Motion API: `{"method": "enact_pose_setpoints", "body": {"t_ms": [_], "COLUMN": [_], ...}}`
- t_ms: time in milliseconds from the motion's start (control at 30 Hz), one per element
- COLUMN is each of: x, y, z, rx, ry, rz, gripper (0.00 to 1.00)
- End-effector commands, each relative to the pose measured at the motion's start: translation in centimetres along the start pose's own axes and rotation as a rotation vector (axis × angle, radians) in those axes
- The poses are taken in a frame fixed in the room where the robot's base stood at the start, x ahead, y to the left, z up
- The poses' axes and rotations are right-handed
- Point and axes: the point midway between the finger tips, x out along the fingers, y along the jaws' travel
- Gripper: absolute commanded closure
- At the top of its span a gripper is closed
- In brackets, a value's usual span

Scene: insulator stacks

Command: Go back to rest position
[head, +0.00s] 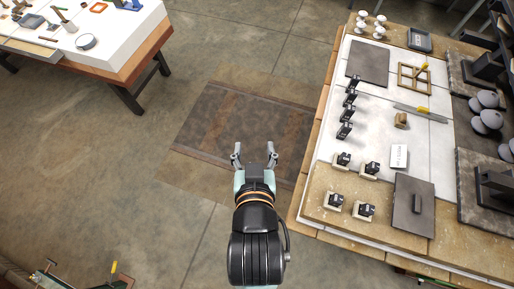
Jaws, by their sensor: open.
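My gripper (255,156) is open and empty in the head view. Its two grey fingers are spread apart and point away from me. It hangs above the open floor, over a brown floor mat (220,120), and touches nothing. My black and pale green arm reaches up from the bottom middle of the view. The gripper is left of the right-hand workbench (345,230), clear of its edge.
The right bench carries several black clamp-like parts (345,131), grey plates (414,205), a wooden frame (412,79), a yellow-handled tool (412,109) and grey domes (490,119). Another table (120,65) stands at top left. The floor between them is clear.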

Motion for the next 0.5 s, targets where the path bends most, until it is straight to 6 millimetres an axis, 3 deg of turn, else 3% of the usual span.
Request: {"method": "enact_pose_setpoints", "body": {"t_ms": [133, 267, 367, 500], "x": [0.1, -0.9, -2.5, -5.6], "y": [0.1, 0.1, 0.1, 0.2], "z": [0.0, -1.9, -5.1, -11.5], "rx": [-0.001, -0.002, -0.001, 0.001], "ry": [-0.001, -0.002, -0.002, -0.002], "rz": [0.001, 0.002, 0.003, 0.005], "gripper": [0.40, 0.40, 0.40, 0.40]}}
